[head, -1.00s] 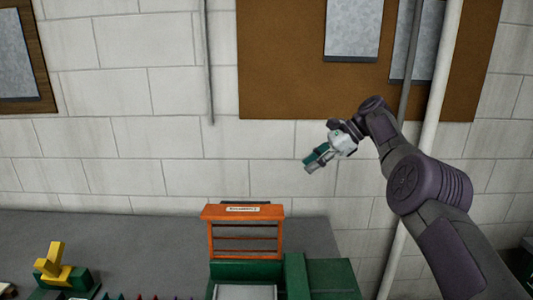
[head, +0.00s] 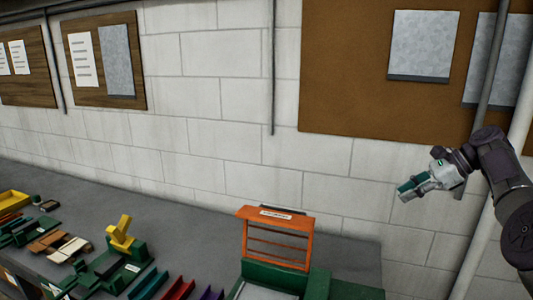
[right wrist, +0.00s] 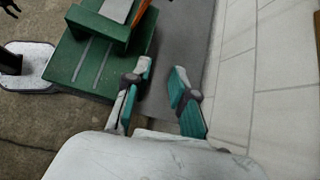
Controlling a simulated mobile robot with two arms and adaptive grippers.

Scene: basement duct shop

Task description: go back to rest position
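My right gripper (head: 408,190) is raised in front of the block wall at the right of the head view, above the bench. Its teal-tipped fingers also show in the right wrist view (right wrist: 162,76); they stand apart with nothing between them. The grey bench top and the floor show past the fingertips.
A green machine (head: 318,285) with an orange frame (head: 276,212) stands on the grey bench (head: 190,232). A yellow part on a green block (head: 120,235), coloured strips and a yellow bin (head: 13,200) lie left. Pipes and a brown board (head: 350,100) are on the wall.

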